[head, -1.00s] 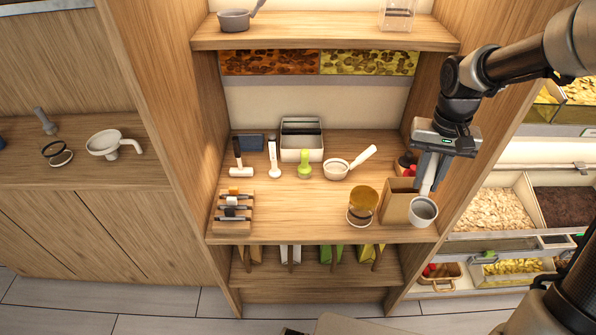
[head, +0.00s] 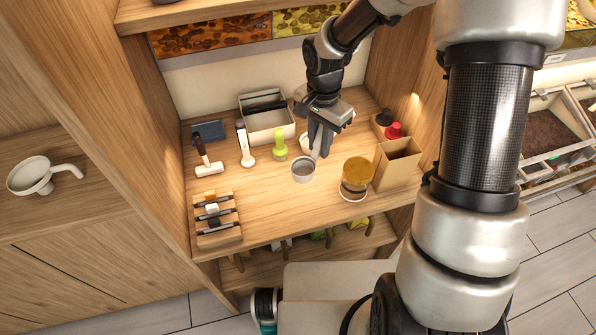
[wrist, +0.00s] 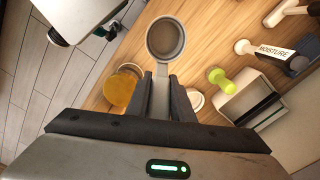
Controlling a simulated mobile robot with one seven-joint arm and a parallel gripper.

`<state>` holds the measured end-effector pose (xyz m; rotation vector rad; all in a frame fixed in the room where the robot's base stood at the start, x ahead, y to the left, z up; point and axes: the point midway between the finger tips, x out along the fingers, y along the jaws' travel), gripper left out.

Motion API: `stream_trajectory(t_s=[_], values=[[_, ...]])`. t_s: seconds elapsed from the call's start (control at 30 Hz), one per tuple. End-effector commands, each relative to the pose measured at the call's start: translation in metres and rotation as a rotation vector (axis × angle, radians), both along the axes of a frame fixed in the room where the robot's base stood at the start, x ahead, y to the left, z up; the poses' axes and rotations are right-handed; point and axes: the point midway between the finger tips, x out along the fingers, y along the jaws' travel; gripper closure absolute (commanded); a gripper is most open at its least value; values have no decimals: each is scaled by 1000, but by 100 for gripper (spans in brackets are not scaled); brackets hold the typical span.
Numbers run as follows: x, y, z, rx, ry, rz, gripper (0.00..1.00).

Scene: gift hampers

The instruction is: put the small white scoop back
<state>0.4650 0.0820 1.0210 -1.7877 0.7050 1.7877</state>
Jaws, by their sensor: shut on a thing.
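The scoop's round cup points towards the front, left of the amber-topped jar. In the wrist view my gripper (wrist: 161,80) has the handle between its fingers, and the scoop's cup (wrist: 166,38) looks empty. From these views I cannot tell whether the cup touches the worktop. Another pale, round, handled utensil (head: 307,140) is mostly hidden behind my gripper; its edge shows in the wrist view (wrist: 195,99).
The amber-topped jar (head: 357,172) and open brown box (head: 398,165) stand to the right. A lime green tool (head: 280,147), white-handled tool (head: 245,150) and white bin (head: 268,124) stand left and behind. A wooden rack (head: 216,222) is front left. The front middle is clear.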

Motion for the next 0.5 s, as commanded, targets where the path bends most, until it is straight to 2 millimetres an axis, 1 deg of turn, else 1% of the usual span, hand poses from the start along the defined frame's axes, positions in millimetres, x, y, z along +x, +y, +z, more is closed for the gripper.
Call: stream_trajectory(t_s=[0.03, 0.1, 0.2, 0.33, 0.5], values=[[-7, 12, -20, -1, 4, -91, 100], [-14, 24, -37, -1, 2, -230, 100], [-21, 35, -55, -2, -1, -387, 100], [-27, 43, -67, -3, -4, -507, 100], [-28, 45, -69, -2, -7, -548, 100]])
